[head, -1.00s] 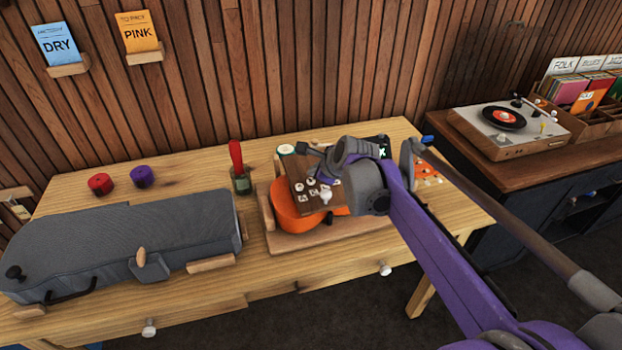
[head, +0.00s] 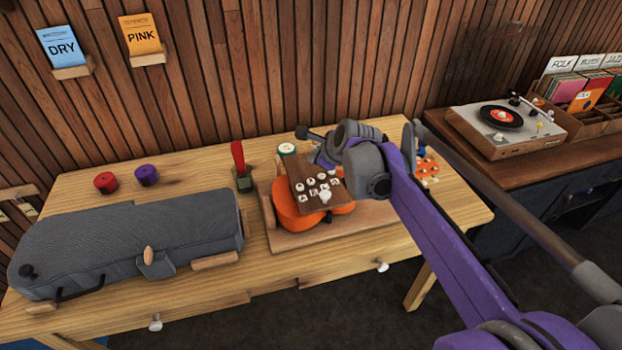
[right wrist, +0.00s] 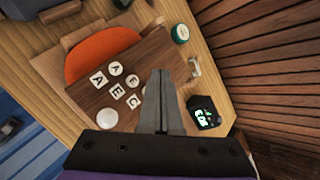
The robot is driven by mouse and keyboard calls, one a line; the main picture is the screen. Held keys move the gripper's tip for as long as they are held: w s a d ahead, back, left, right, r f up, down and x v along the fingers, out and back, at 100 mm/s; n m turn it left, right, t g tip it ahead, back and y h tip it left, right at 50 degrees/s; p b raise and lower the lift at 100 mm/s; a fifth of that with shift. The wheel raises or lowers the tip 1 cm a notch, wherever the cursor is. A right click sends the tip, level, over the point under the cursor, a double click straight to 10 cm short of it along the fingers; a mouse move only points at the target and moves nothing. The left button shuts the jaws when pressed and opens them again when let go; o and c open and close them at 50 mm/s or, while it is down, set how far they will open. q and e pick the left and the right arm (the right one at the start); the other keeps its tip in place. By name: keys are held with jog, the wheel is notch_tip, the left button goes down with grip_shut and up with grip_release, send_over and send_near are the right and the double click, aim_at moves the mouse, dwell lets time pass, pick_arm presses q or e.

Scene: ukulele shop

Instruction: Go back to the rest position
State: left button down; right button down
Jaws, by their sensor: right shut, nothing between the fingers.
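My right gripper (right wrist: 157,82) is shut and empty in the right wrist view, its fingertips pointing over the brown board (right wrist: 88,94) with white lettered pieces. In the head view my purple right arm comes in from the lower right. Its wrist is above the back of the workbench, just right of the board (head: 307,170), and partly hides the gripper. The orange ukulele body (head: 287,206) shows under the board, on a wooden cradle (head: 300,238). My left gripper is in neither view.
A grey case (head: 120,240) fills the bench's left side. Red (head: 105,182) and purple (head: 147,175) spools stand behind it. A red-handled tool (head: 238,160) stands mid-bench. A small device with a lit green screen (right wrist: 203,113) is near the slatted wall. A record player (head: 502,125) stands right.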

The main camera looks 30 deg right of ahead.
dwell(0.5)
jog(key=s+a+n, duration=0.2)
jog(key=s+a+f+n+p, duration=0.1)
jog(key=s+a+n, duration=0.1)
jog(key=s+a+n+g, duration=0.1)
jog(key=s+a+n, duration=0.1)
jog(key=shift+s+a+f+n+y, duration=0.1)
jog(key=shift+s+f+n+y, duration=0.05)
jog(key=shift+n+y, duration=0.15)
jog(key=s+a+f+n+g+p, duration=0.1)
jog(key=s+a+f+n, duration=0.2)
jog(key=s+n, duration=0.4)
jog(key=s+a+f+n+g+p, duration=0.1)
jog(key=s+a+f+n, duration=0.2)
jog(key=s+n, duration=0.4)
jog(key=s+a+f+n+p, duration=0.1)
jog(key=s+a+f+n, duration=0.2)
jog(key=s+n, duration=0.3)
jog(key=shift+s+n+g, duration=0.4)
jog(key=shift+s, duration=0.35)
